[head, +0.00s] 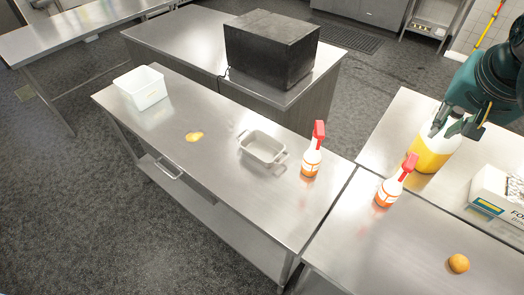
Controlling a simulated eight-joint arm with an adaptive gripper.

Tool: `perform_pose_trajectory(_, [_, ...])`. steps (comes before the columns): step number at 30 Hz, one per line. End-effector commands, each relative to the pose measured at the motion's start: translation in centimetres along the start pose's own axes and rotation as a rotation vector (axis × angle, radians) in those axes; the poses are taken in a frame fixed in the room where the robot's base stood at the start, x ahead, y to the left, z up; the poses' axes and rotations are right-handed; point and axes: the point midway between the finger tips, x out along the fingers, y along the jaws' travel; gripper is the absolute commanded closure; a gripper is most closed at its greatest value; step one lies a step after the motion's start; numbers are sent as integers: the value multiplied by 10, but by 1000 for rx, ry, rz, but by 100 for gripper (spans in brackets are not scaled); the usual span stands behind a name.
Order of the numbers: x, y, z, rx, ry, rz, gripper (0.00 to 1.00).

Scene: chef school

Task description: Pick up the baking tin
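The baking tin (263,148) is a small grey metal tin with a handle at each end. It stands upright and looks empty on the middle steel table, left of a spray bottle. My gripper (461,124) is at the right edge of the head view, in front of or above a yellow jug, far to the right of the tin. Its dark fingers look spread apart. I cannot tell whether it touches the jug. Nothing covers the tin.
Spray bottles with red heads (313,152) (393,182) stand between tin and gripper. The yellow jug (433,150), a white box (496,192) and an orange (458,263) are on the right tables. A white tub (141,88) and a yellow item (194,136) lie left of the tin.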

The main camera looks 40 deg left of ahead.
Motion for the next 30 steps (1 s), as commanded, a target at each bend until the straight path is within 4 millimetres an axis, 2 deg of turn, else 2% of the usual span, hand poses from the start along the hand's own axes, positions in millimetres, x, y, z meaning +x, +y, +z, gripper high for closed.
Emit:
perform_pose_trajectory(1, [2,-13,-7,-4,-6,-2,88])
perform_pose_trajectory(6, [8,-56,-27,-3,-25,-3,88])
perform_pose_trajectory(15, [22,-138,-53,0,-54,1,88])
perform_pose_trajectory(24, [39,-228,-66,1,-76,10,88])
perform_pose_trajectory(30, [50,-291,-66,3,-87,19,88])
